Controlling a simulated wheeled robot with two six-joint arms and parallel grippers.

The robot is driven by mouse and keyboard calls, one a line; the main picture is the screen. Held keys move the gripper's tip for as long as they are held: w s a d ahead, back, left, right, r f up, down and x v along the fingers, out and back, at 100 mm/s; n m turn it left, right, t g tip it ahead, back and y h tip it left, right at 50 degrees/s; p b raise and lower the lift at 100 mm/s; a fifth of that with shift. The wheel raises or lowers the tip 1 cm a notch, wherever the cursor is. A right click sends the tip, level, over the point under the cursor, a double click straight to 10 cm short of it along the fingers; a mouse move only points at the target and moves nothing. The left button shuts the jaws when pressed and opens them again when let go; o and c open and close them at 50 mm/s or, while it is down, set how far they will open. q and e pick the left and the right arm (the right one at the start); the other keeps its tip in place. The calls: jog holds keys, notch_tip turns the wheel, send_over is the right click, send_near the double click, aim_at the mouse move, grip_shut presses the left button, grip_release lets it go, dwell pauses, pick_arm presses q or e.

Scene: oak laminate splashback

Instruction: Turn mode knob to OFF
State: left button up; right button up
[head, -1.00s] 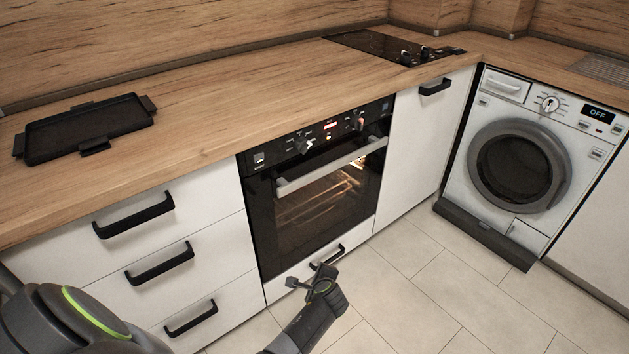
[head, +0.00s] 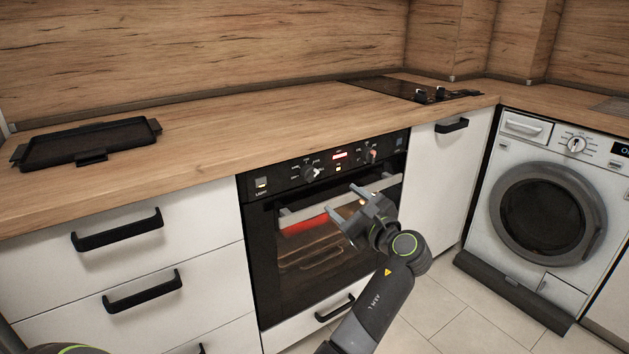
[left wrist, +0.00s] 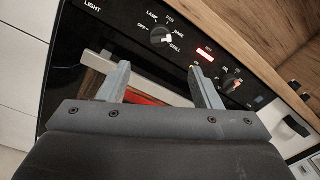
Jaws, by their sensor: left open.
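The mode knob (head: 311,174) is on the left of the oven's black control panel. In the left wrist view the mode knob (left wrist: 161,36) has OFF, LAMP, FAN, BAKE and GRILL printed around it; I cannot tell surely which label its pointer meets. My left gripper (head: 342,200) is open and empty in front of the oven door, below and to the right of the knob, apart from it. In the left wrist view its fingers (left wrist: 159,68) are spread below the knob. My right gripper is out of view.
A second knob (head: 371,156) and a red display (head: 340,155) are on the same panel. The oven door handle (head: 300,213) runs just below it. A black tray (head: 60,147) lies on the wooden counter (head: 230,135). A washing machine (head: 520,150) stands at the right.

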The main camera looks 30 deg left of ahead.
aim_at(313, 177)
pick_arm(q)
jog(key=b+x, duration=0.1)
jog(key=x, duration=1.1)
jog(key=shift+b, duration=0.35)
jog(key=shift+w+a+f, duration=0.1)
jog(key=shift+w+a, duration=0.15)
jog(key=shift+a, duration=0.2)
jog(key=shift+w+a, duration=0.3)
jog(key=shift+a, duration=0.25)
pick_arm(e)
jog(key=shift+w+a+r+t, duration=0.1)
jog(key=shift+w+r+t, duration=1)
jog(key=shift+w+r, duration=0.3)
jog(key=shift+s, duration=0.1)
pick_arm(q)
jog(key=c, duration=1)
jog(key=shift+o, duration=0.2)
